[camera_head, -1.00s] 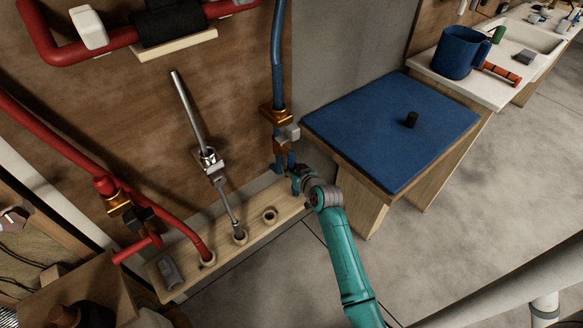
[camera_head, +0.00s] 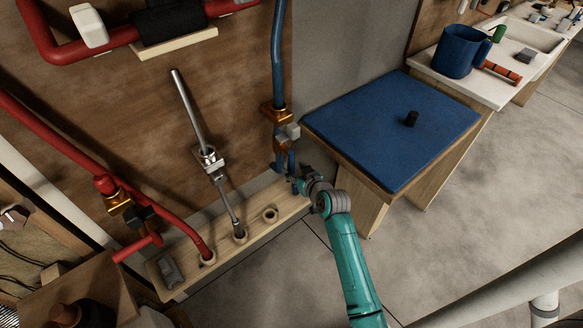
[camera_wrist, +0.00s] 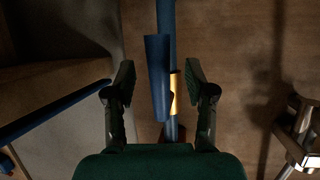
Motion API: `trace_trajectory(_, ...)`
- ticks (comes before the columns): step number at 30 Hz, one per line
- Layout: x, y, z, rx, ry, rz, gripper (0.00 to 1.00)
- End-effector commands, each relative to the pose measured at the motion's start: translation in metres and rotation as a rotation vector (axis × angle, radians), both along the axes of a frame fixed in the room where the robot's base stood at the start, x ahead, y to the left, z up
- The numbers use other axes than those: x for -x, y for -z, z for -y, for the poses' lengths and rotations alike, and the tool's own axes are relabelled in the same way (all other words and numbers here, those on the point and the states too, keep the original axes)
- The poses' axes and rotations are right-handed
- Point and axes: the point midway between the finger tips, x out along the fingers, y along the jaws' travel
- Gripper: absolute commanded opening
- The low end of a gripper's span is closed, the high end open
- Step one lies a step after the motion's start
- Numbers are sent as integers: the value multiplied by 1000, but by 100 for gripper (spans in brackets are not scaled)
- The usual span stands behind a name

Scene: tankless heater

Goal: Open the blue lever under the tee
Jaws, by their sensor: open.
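A blue vertical pipe (camera_head: 277,50) runs down the wall to a brass tee (camera_head: 276,114), with a grey block (camera_head: 289,132) at its right and blue parts below. The wrist view shows the same blue pipe (camera_wrist: 166,14) and brass fitting (camera_wrist: 175,92). In front of them is a blue bar (camera_wrist: 157,70), slightly tilted, which looks like the lever. My gripper (camera_wrist: 158,85) is open, with one finger on each side of the bar in the picture and gaps visible. In the head view, my gripper (camera_head: 296,184) is small and dark just below the tee; contact cannot be told.
A wooden rail (camera_head: 250,216) with holes runs below, holding a red pipe (camera_head: 187,228) and a metal rod (camera_head: 188,110). A blue-topped table (camera_head: 370,125) stands close at the right. Grey floor (camera_head: 470,220) is open beyond it.

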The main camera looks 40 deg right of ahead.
Motion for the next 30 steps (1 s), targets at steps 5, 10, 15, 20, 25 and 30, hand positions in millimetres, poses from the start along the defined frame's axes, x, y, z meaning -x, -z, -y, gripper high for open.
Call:
trace_trajectory(5,35,-14,-5,-1,1,0,55)
trace_trajectory(10,60,-25,-10,-1,0,0,55)
trace_trajectory(15,74,-31,-12,-1,0,-1,55)
trace_trajectory(20,78,-33,-12,0,-1,0,55)
trace_trajectory(25,78,-33,-12,0,-1,0,55)
trace_trajectory(30,77,-33,-12,0,-1,0,55)
